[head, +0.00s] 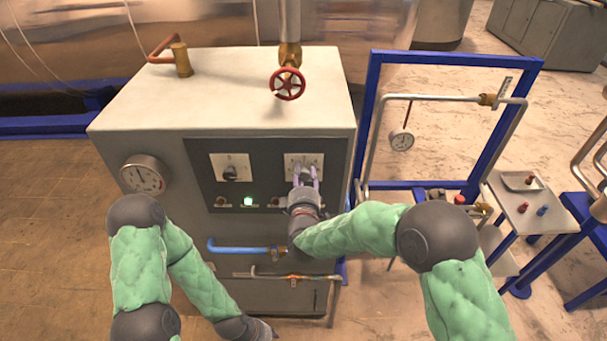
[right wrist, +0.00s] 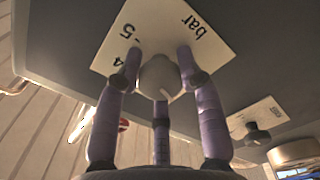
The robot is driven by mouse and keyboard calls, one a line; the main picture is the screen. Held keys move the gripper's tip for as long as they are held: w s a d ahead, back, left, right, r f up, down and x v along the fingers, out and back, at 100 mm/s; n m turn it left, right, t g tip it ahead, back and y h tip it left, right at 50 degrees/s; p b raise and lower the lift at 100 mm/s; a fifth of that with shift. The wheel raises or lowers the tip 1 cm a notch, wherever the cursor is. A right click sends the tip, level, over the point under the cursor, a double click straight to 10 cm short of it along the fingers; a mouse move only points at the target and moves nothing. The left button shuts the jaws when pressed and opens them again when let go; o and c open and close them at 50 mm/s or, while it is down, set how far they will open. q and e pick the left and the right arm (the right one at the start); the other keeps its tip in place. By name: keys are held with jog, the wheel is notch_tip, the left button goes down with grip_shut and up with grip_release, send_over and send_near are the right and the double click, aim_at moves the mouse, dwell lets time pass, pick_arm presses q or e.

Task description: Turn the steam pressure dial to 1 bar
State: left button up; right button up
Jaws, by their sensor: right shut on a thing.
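The steam pressure dial is a grey round knob (right wrist: 160,77) on a white plate (right wrist: 135,35) marked "bar", with a 4 and a 5 showing. A pale pointer line shows on the knob's edge; the number it points at cannot be read. My right gripper (head: 305,182) is at this plate (head: 304,161) on the right of the dark control panel. In the right wrist view its purple fingers (right wrist: 160,90) are shut around the knob, which hides part of the scale. My left arm hangs low at the front left; its gripper (head: 265,332) is barely seen at the bottom edge.
A second black knob (head: 231,174) sits left on the panel, above a lit green light (head: 248,201). A round gauge (head: 143,174) is on the cabinet's left. A red valve wheel (head: 287,84) hangs above.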

jog(key=n, duration=0.3)
jog(key=n+p, duration=0.1)
jog(key=n, duration=0.1)
jog(key=shift+s+f+n, duration=0.1)
jog(key=shift+f+n, duration=0.2)
dwell(0.4)
jog(key=o, duration=1.1)
jog(key=shift+d, duration=0.1)
jog(key=shift+o, duration=0.2)
jog(key=shift+d+r, duration=0.1)
jog(key=shift+r, duration=0.05)
jog(key=shift+r, duration=0.1)
